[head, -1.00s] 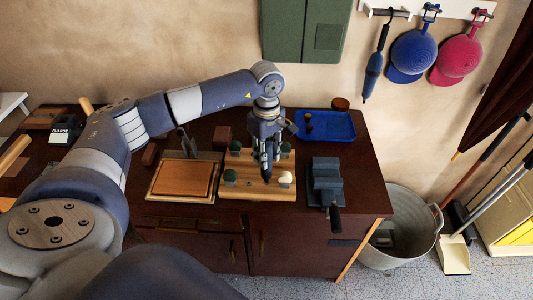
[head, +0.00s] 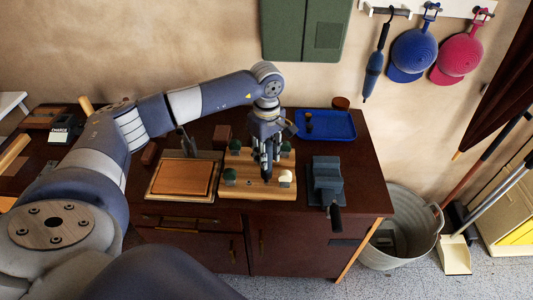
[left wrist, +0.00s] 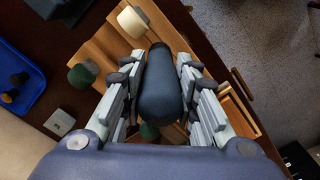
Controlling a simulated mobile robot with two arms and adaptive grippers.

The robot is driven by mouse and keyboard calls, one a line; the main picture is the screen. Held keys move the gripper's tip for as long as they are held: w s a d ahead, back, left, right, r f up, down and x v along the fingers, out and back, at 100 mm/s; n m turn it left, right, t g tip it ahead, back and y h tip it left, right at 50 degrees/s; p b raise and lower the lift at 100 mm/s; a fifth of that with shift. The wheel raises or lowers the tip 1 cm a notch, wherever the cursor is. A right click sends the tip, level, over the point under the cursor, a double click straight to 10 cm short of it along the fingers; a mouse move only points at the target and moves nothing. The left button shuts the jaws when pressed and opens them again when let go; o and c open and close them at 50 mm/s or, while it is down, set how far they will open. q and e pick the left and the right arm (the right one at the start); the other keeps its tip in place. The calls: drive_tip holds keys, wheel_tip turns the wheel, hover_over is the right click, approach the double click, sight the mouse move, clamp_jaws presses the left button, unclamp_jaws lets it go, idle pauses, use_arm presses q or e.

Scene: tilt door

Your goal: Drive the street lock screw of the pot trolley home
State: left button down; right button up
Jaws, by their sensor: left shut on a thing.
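The pot trolley (head: 256,193) is a light wooden board lying on the dark cabinet top, with green castors (head: 229,176) and one cream castor (head: 286,177) upward. It also shows in the left wrist view (left wrist: 101,42). My left gripper (head: 266,158) is over the trolley, pointing down, left of the cream castor. In the left wrist view its fingers (left wrist: 160,88) are shut around a dark, rounded tool handle (left wrist: 162,84). The tool's tip and the screw under it are hidden, so I cannot tell whether they touch. My right gripper is out of view.
A framed wooden board (head: 183,179) lies left of the trolley. A blue-grey vise (head: 326,180) stands right of it. A blue tray (head: 340,126) with small dark pieces is behind. A metal tub (head: 407,205) stands on the floor at right.

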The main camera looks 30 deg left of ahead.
sight(267, 143)
use_arm(q)
drive_tip(key=shift+f+b, duration=0.55)
drive_tip(key=shift+b, duration=0.6)
idle(1.1)
drive_tip(key=shift+r+p, duration=0.55)
drive_tip(key=shift+r, duration=0.25)
drive_tip(key=shift+r+p, duration=1.5)
drive_tip(key=shift+r, duration=1.3)
